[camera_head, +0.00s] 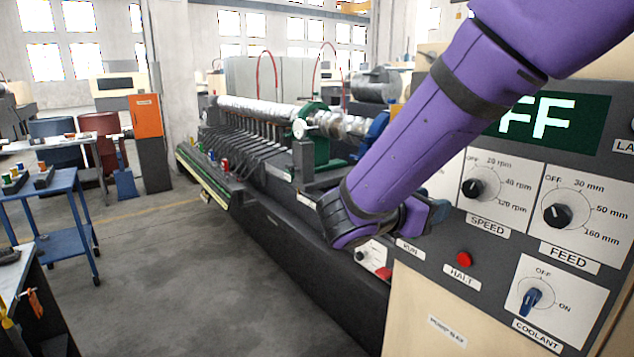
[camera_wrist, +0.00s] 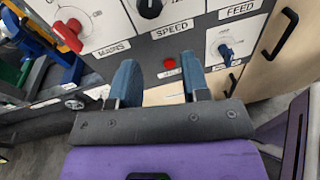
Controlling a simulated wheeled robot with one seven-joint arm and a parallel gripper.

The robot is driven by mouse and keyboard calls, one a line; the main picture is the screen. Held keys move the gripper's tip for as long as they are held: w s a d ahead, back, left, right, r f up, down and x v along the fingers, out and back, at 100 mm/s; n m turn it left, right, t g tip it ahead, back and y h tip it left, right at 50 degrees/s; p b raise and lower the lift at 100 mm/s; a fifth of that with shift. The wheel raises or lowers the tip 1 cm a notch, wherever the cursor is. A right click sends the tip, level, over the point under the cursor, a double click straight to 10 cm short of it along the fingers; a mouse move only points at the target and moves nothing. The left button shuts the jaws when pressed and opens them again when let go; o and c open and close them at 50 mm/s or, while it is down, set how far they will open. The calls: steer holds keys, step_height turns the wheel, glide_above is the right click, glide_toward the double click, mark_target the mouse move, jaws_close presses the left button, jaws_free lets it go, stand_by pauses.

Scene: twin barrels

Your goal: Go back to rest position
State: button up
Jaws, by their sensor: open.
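My purple arm comes in from the upper right in the head view and reaches down in front of the control panel (camera_head: 480,255). Its end is by the panel's left edge, and the arm hides part of the panel. In the wrist view my gripper (camera_wrist: 160,80) shows two blue-grey fingers held apart, with nothing between them. The fingers point toward the lower part of the panel (camera_wrist: 200,50), near the red HALT button (camera_wrist: 169,62). I cannot tell how far the fingertips are from the panel.
The panel carries a SPEED knob (camera_head: 473,187), a FEED knob (camera_head: 557,215) and a blue COOLANT switch (camera_head: 530,298). The display (camera_head: 550,120) reads "FF", partly covered. A long machine (camera_head: 290,190) runs behind. Blue cart (camera_head: 55,200) stands left. Floor (camera_head: 200,280) between is clear.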

steer(key=s+d+r+m+g+y, duration=0.2)
steer(key=s+d+m+g+y, duration=0.45)
steer(key=s+d+m, duration=0.5)
steer(key=s+r+m+t+y, duration=0.2)
steer(key=s+m+t+y, duration=0.1)
steer(key=s+m+y, duration=0.5)
steer(key=s+m, duration=0.2)
steer(key=m, duration=0.1)
steer(key=shift+s+a, duration=0.25)
steer(key=shift+a, duration=0.1)
